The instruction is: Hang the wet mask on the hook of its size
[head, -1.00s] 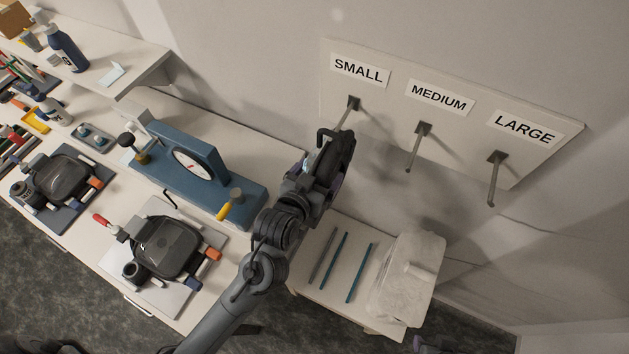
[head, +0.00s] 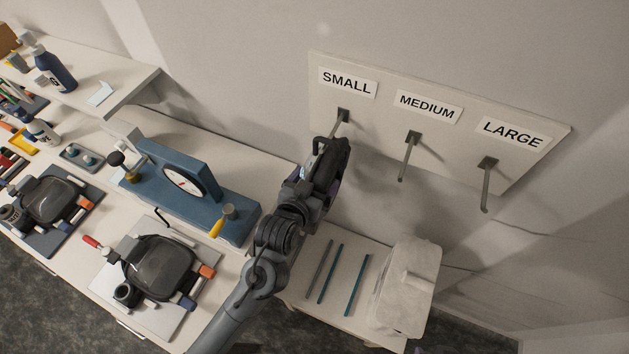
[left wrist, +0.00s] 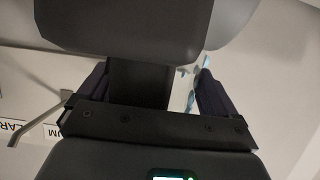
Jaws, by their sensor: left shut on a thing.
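My left gripper (head: 318,172) is raised in front of the wall beside the SMALL hook (head: 342,118), its tip just below and overlapping that hook in the head view. It is shut on a dark object that looks like the mask (head: 333,158), seen nearly edge-on and partly hidden by the gripper. I cannot tell whether it touches the hook. In the left wrist view, a dark grey body (left wrist: 130,28) fills the top. The MEDIUM hook (head: 408,157) and LARGE hook (head: 486,185) are empty. My right gripper is out of view.
Two dark masks (head: 160,268) (head: 50,198) lie on trays on the bench. A blue gauge stand (head: 180,195) stands behind them. Below the hooks, a small table holds several blue rods (head: 332,272) and a white container (head: 405,285). A shelf (head: 95,80) juts out upper left.

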